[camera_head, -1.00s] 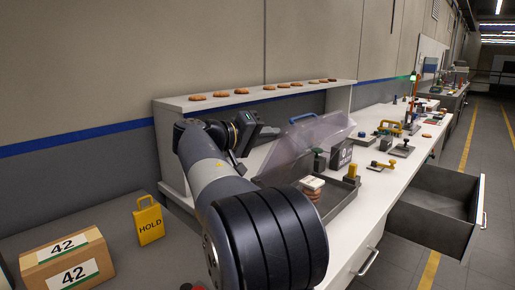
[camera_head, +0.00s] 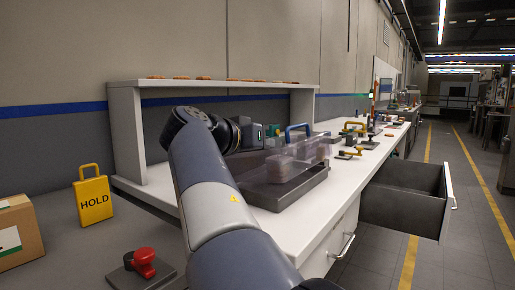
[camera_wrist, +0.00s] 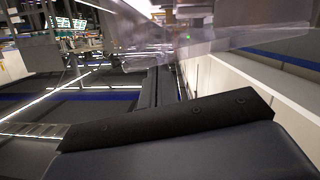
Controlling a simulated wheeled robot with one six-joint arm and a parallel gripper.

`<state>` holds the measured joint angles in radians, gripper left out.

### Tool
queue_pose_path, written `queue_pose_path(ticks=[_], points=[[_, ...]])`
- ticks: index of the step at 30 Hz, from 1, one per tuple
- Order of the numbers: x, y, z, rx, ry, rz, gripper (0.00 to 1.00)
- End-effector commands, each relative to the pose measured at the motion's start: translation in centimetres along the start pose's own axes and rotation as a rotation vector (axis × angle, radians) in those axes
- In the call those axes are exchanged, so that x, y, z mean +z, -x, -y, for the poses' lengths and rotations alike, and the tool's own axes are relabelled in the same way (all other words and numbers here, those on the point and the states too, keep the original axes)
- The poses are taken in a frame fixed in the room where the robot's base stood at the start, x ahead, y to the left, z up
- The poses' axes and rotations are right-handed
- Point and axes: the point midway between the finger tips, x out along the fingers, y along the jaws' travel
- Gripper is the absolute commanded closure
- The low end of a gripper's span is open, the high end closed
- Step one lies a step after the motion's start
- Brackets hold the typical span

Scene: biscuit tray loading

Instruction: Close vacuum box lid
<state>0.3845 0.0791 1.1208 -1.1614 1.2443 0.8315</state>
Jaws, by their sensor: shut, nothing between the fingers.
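The vacuum box stands on the white bench with a dark base (camera_head: 290,192) and a clear lid (camera_head: 262,168). The lid has a blue handle (camera_head: 298,127) at its top. The lid is low over the base, with pinkish contents blurred behind it. I cannot tell whether its rim touches the base all round. My gripper (camera_head: 268,134) is shut and empty, close to the left of the handle; I cannot tell whether it touches the lid. In the wrist view clear plastic (camera_wrist: 230,35) crosses the top, and the fingertips are not clear.
A white shelf (camera_head: 130,130) with several biscuits stands behind my arm. An open drawer (camera_head: 405,205) juts out at the right. A yellow HOLD sign (camera_head: 94,200), a red button (camera_head: 145,262) and a cardboard box (camera_head: 20,235) are at the left.

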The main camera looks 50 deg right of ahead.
Motion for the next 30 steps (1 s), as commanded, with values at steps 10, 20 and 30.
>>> queue_pose_path(ticks=[10, 20, 30], points=[[2.8, -0.7, 0.1, 0.001, 0.003, 0.001, 1.0], [2.0, -0.5, -0.1, 0.0, 0.004, 0.0, 1.0], [-1.8, 0.5, -1.7, -0.008, 0.005, -0.002, 1.0]])
